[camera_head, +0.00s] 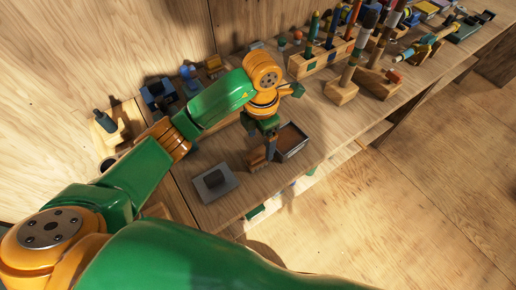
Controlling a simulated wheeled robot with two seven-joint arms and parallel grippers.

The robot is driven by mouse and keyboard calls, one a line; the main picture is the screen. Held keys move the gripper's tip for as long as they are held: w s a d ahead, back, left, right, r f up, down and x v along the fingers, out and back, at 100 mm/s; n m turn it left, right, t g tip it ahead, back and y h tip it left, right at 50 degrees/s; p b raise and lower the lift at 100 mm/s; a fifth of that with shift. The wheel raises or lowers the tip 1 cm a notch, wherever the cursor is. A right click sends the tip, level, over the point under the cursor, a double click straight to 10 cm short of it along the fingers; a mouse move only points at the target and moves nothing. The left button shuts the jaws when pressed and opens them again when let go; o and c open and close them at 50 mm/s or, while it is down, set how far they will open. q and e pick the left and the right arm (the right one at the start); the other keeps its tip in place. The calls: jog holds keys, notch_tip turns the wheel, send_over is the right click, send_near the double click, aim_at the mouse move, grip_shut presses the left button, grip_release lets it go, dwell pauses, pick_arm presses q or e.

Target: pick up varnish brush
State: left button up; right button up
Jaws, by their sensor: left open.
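My left gripper (270,146) points down over the bench, just left of a small dark-edged tray with a brown inside (291,142). Its fingers are small and partly hide each other. A small tan piece, which may be the varnish brush (257,164), lies right under and beside the fingertips. I cannot tell whether they touch it, and its shape is partly hidden. My right gripper is not in view.
A grey plate with a dark block (214,182) lies left of the gripper, near the bench's front edge. A wooden rack with upright handles (322,60) and rods on wooden blocks (341,91) stand to the right. Blue items (160,92) stand behind my arm.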

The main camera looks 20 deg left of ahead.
aim_at(257, 153)
pick_arm(q)
jog(key=shift+s+f+p, duration=1.1)
jog(key=shift+f+p, duration=0.15)
jog(key=f, duration=0.4)
jog(key=shift+w+a+f, duration=0.15)
jog(key=shift+w+a, duration=0.15)
jog(key=shift+w, duration=0.05)
jog(key=shift+s+d, duration=0.1)
jog(key=shift+s, duration=0.05)
jog(key=c, duration=0.7)
grip_shut()
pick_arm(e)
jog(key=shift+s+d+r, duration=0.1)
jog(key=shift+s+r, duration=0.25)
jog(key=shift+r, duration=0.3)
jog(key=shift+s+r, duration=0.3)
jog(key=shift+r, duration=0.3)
